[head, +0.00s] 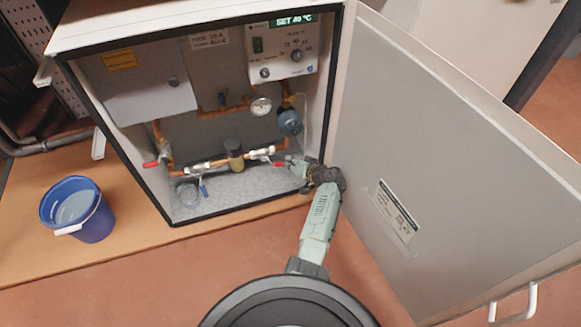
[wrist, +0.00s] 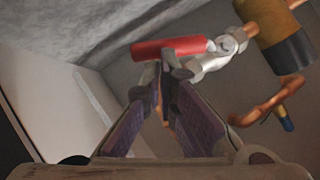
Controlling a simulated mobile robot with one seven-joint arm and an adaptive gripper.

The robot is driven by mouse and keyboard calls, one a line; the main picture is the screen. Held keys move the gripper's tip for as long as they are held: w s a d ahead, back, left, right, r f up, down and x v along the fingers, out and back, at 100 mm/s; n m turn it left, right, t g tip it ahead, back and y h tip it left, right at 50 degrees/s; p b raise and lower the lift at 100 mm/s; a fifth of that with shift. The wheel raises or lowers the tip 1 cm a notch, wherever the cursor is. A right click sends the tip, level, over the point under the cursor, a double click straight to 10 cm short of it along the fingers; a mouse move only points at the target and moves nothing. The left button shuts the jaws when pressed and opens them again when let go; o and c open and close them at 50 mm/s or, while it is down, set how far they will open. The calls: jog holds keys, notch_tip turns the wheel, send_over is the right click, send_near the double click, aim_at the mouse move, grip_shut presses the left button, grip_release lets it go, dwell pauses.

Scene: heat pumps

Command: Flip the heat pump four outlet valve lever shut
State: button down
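A red valve lever (wrist: 170,47) lies across the top of the wrist view, just beyond my fingertips, on a silver valve body (wrist: 213,62). In the head view this red lever (head: 279,163) is at the right end of the lower copper pipe, close to my gripper (head: 288,160). My gripper reaches into the open cabinet from the right. Its two fingers (wrist: 166,75) come together at the tips, with almost no gap. The tips overlap the lever's lower edge in the picture; I cannot tell whether they touch it. No label naming heat pump four is legible.
The cabinet (head: 219,209) stands open, its large door (head: 440,150) to the right of my arm. Inside are another red lever (head: 151,164), a blue lever (head: 203,187), a brass-coloured cylinder (head: 235,155), a gauge (head: 261,106) and a control panel (head: 282,50). A blue bucket (head: 94,222) stands outside left.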

jog(key=shift+w+f+m+y+b, duration=0.1)
jog(key=shift+f+m+y+b, duration=0.2)
jog(key=shift+b, duration=0.45)
jog(key=shift+r, duration=0.1)
